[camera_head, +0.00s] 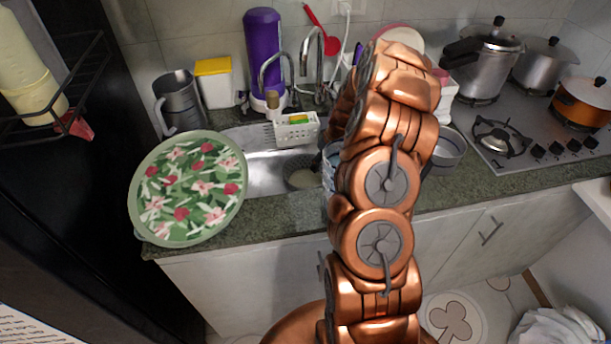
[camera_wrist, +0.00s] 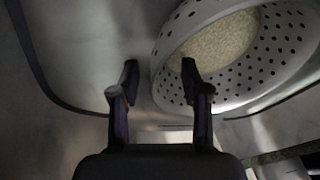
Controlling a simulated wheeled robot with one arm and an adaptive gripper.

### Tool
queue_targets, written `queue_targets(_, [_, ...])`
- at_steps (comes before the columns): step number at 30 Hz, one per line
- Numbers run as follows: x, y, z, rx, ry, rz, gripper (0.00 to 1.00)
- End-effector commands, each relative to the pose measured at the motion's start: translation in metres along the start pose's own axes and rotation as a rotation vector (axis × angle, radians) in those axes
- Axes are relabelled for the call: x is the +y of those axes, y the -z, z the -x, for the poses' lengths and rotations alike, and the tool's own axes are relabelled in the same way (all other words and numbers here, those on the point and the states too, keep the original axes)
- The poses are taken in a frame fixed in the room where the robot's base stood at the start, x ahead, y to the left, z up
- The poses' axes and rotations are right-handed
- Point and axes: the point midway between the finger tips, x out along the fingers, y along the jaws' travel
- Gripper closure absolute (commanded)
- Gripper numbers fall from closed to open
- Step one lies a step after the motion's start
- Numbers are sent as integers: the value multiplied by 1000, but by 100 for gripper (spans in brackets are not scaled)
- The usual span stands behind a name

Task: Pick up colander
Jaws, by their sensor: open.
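The colander (camera_wrist: 272,62) is a pale bowl with many round holes, at the upper right of the wrist view. Its middle shows a grainy beige patch. My gripper (camera_wrist: 160,76) is open, with nothing held between its fingers. In the picture, the right fingertip overlaps the colander's left part and the left fingertip lies outside its rim. I cannot tell whether either finger touches it. In the head view my copper arm reaches over the sink and hides the gripper. I cannot clearly make out the colander there.
The steel sink (camera_head: 262,172) is set in a dark counter. A floral tray (camera_head: 188,190) stands left, a faucet (camera_head: 318,62) behind. A sponge caddy (camera_head: 296,129) sits at the sink's back edge. A grey bowl (camera_head: 449,150) and stove (camera_head: 540,135) are right.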

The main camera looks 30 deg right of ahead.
Motion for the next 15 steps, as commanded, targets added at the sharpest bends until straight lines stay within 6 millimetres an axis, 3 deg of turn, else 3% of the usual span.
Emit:
queue_targets(6, [0, 0, -1, 0, 0, 0, 54])
queue_targets(15, [0, 0, -1, -1, 0, 0, 85])
